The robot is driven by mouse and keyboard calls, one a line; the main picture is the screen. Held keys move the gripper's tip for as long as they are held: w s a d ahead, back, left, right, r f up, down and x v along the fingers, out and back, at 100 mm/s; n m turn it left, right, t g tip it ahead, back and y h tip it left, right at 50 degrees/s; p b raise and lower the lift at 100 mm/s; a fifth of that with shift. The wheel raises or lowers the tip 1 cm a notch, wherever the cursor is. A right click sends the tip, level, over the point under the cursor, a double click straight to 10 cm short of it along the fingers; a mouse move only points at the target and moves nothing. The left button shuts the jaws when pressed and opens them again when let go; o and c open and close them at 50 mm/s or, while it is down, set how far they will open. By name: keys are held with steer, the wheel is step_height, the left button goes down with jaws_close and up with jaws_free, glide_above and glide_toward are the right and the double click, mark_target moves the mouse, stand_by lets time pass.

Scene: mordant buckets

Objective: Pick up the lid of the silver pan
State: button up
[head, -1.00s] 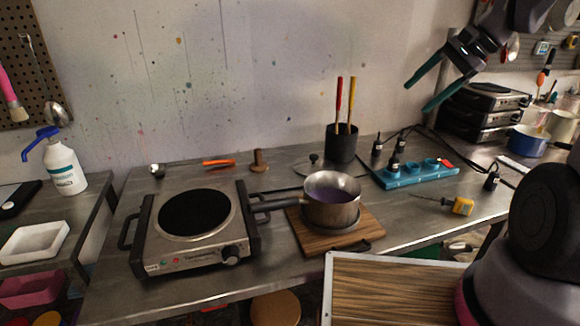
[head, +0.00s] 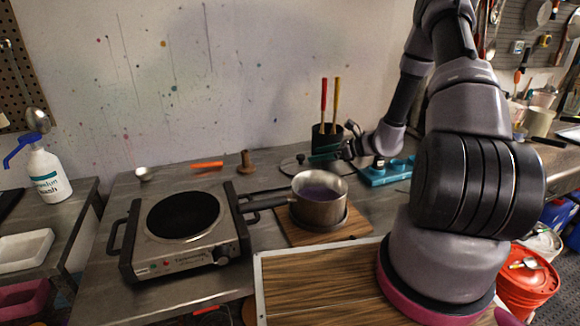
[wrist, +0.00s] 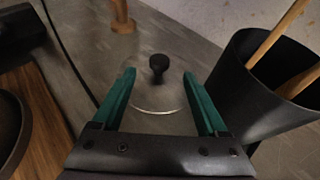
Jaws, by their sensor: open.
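The lid (wrist: 150,97) is a glass disc with a pale rim and a black knob. It lies on the metal bench behind the silver pan; in the head view the lid (head: 290,165) is partly hidden by the pan. The silver pan (head: 318,210) holds purple liquid and sits on a wooden board. My gripper (wrist: 162,85) is open and empty, its green fingers on either side of the lid's knob in the wrist view. In the head view my gripper (head: 318,154) is low beside the lid, in front of the black cup.
A black cup (wrist: 262,85) with sticks stands close to the right of my gripper. A wooden peg (head: 246,162) stands left of the lid.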

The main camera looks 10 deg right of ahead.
mark_target(303, 156)
steer(key=x, duration=0.7)
steer(key=shift+w+a, duration=0.15)
steer(key=shift+a, duration=0.05)
jaws_close()
